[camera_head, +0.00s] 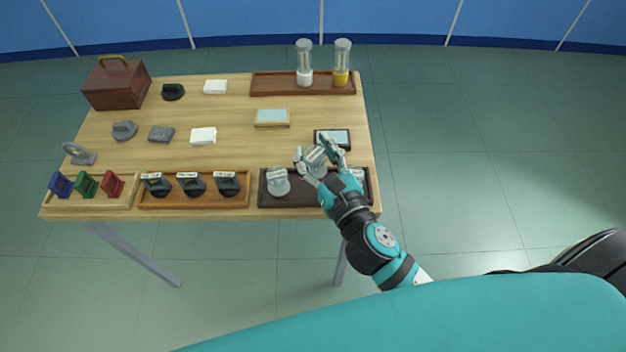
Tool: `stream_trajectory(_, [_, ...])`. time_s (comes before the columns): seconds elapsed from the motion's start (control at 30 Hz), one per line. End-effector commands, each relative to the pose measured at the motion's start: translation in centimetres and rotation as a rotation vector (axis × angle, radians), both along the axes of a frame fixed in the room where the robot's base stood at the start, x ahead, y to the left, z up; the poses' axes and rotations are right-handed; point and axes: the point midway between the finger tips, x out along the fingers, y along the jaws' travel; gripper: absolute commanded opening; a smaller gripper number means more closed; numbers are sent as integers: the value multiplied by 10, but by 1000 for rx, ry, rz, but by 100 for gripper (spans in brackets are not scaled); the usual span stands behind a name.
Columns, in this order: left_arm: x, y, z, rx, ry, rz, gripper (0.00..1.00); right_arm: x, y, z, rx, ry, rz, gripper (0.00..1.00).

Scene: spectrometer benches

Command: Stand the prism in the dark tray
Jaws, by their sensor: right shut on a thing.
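The dark tray (303,197) lies at the front right of the wooden table. A pale, glassy piece (278,182) with a white label stands in its left part. My right gripper (313,151) reaches in from the lower right, over the tray's back edge. It is shut on a pale grey, glassy piece (316,161), which looks like the prism; the fingers partly cover it. I cannot tell whether it touches the tray. My left gripper is not in view.
A dark-framed plate (340,137) lies just behind the gripper. A brown tray (243,201) with several black labelled pieces adjoins on the left. A light tray (120,203) holds coloured holders. Two cylinders (304,62) (341,62) stand on the back tray.

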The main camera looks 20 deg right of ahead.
Motion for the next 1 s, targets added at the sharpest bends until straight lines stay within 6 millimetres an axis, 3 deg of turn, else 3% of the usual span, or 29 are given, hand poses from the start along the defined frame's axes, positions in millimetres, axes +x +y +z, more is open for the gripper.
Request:
stream_trajectory(0.03, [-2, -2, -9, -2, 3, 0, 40, 0, 0, -14, 3, 2, -2, 5])
stream_trajectory(0.27, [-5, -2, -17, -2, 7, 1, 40, 0, 0, -32, 2, -2, 0, 5])
stream_trajectory(0.5, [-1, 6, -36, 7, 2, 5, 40, 0, 0, -65, 3, 0, -2, 5])
stream_trajectory(0.87, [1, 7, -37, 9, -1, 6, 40, 0, 0, -67, 1, -2, 0, 5])
stream_trajectory(0.9, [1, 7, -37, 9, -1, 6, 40, -1, 0, -68, 1, -1, 0, 41])
stream_trajectory(1.0, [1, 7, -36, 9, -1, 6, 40, 0, 0, -67, 1, -1, 0, 54])
